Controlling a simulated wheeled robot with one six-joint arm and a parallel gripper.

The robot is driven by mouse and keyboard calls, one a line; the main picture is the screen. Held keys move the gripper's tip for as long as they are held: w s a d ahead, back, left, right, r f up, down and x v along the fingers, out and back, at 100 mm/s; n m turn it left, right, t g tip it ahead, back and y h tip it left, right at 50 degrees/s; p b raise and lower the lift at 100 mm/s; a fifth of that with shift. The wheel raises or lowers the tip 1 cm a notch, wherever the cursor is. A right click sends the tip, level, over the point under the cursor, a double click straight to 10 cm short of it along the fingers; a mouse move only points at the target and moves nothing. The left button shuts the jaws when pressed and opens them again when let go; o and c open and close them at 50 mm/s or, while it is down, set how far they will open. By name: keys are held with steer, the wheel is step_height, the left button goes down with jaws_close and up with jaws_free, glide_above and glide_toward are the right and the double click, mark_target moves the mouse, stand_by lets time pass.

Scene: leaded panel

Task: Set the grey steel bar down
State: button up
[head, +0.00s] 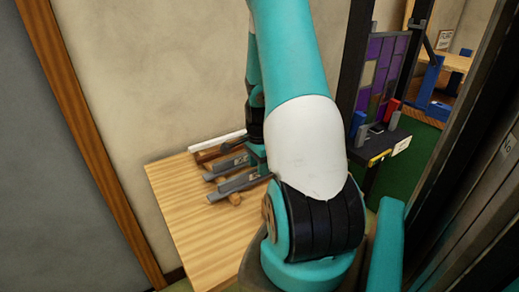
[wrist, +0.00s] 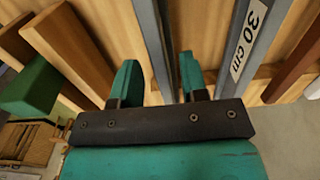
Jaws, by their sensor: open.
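My gripper (wrist: 159,66) points down at the table, with its two teal fingers apart. A plain grey steel bar (wrist: 151,32) runs between the fingers, with a gap visible on each side. In the head view my gripper (head: 260,160) is at the right ends of the grey bars, partly hidden by my arm. A second grey bar, labelled "30 cm" (wrist: 258,25), lies just right of my fingers in the wrist view.
The wooden table (head: 190,225) has bare room in front of the bars. A brown bar (head: 210,155) and a white bar (head: 215,142) lie behind, near the wall. A leaded panel (head: 385,65) stands to the right. A green block (wrist: 32,88) shows at the left.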

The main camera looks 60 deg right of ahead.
step_height(320, 180, up, 11)
steer(key=b, duration=0.1)
steer(key=w+a+r+n, duration=0.2)
steer(key=a+n, duration=0.2)
steer(key=a, duration=0.3)
steer(key=w+a+r+n+t+y, duration=0.1)
steer(key=w+a+r+n, duration=0.15)
steer(key=a+n, duration=0.4)
steer(key=w+a+r+n, duration=0.1)
steer(key=w+a+n, duration=0.15)
steer(key=a, duration=0.55)
steer(key=s+a+r+n+y, duration=0.1)
steer(key=s+a+r+n, duration=0.1)
steer(key=s+a+n, duration=0.4)
steer(key=s+a+r+n+g+y, duration=0.1)
steer(key=s+a+r+n+y, duration=0.1)
steer(key=s+a+n, duration=0.5)
steer(key=a+n, duration=0.5)
steer(key=a, duration=0.3)
steer(key=shift+a+r, duration=0.2)
steer(key=shift+a, duration=0.15)
steer(key=shift+d, duration=0.1)
